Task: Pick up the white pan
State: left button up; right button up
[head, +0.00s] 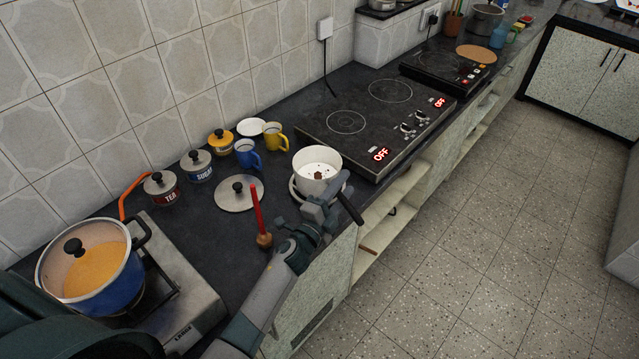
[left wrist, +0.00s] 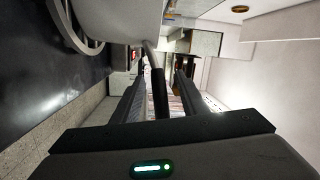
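The white pan (head: 317,171) is on the dark counter in front of the black hob, with a few small brown bits inside. Its black handle (head: 349,207) points toward the counter's front edge. My left gripper (head: 328,205) is at the handle, on the near side of the pan. In the left wrist view, the dark handle (left wrist: 157,84) lies between the two fingers of my left gripper (left wrist: 160,88), with a visible gap to the right finger, so it looks open around the handle. The pan's side (left wrist: 110,20) fills the top there. My right gripper is not in view.
A lid (head: 239,193), a blue mug (head: 246,154), a yellow mug (head: 275,137) and several jars sit left and behind. A blue pot (head: 95,268) is on the stove. The floor at right is clear.

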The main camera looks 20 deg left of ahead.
pick_arm(q)
jog(key=shift+w+d, duration=0.1)
jog(key=shift+w, duration=0.6)
jog(key=shift+c, duration=0.6)
grip_shut()
dwell(0.5)
jog(key=shift+r, duration=0.1)
